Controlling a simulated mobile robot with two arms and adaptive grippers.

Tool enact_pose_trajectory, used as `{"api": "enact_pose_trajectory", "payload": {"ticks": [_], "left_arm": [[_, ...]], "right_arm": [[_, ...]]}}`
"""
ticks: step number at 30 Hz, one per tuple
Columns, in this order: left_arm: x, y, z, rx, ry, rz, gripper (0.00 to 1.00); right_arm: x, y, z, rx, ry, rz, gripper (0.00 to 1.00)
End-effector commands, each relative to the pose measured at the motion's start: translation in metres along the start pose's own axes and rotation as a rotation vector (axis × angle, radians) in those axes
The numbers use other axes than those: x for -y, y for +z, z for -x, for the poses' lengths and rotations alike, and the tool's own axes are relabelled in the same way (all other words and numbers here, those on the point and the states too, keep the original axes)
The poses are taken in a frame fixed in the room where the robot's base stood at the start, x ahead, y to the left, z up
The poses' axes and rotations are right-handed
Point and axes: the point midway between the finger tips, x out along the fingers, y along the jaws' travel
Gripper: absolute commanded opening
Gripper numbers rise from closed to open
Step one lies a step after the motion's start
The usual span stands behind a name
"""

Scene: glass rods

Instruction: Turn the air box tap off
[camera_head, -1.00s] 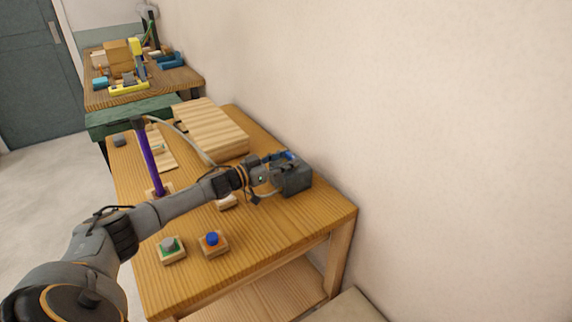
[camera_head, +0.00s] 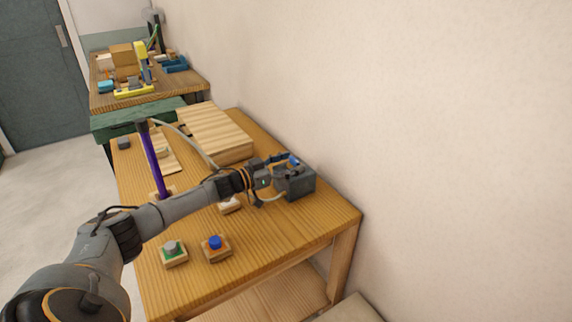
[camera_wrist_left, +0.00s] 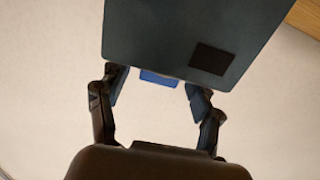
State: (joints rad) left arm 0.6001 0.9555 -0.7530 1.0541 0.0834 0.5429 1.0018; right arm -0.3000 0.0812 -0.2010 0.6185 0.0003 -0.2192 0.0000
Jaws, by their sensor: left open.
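The air box (camera_head: 299,184) is a dark grey box at the right side of the wooden table, by the wall. Its blue tap (camera_head: 294,159) shows at the top, partly hidden by my gripper. My left gripper (camera_head: 283,163) is at the top of the box, its fingers apart around the tap. In the left wrist view the grey-blue box (camera_wrist_left: 175,35) fills the top, and the blue tap (camera_wrist_left: 159,78) shows below its edge, between the open fingers of my left gripper (camera_wrist_left: 157,86). I see a gap on both sides of the tap. My right gripper is not in view.
On the table (camera_head: 265,232) are a blue button (camera_head: 215,242), a grey button on a green base (camera_head: 171,248), a purple rod (camera_head: 154,160) and a large wooden block (camera_head: 215,130). A pale hose runs to the box. The wall stands close behind the box.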

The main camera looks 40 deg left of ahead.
Motion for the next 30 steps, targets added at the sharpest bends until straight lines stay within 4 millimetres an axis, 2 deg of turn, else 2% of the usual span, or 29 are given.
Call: {"api": "enact_pose_trajectory", "payload": {"ticks": [5, 21, 30], "left_arm": [[0.001, 0.002, 0.014, 0.004, -0.001, 0.000, 0.65], [0.000, 0.002, 0.099, 0.005, -0.001, 0.001, 0.65], [0.001, 0.000, 0.118, 0.000, -0.001, 0.000, 0.65]], "right_arm": [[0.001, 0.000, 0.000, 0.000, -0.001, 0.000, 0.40], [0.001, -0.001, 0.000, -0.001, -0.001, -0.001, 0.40], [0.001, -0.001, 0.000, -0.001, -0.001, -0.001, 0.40]]}}
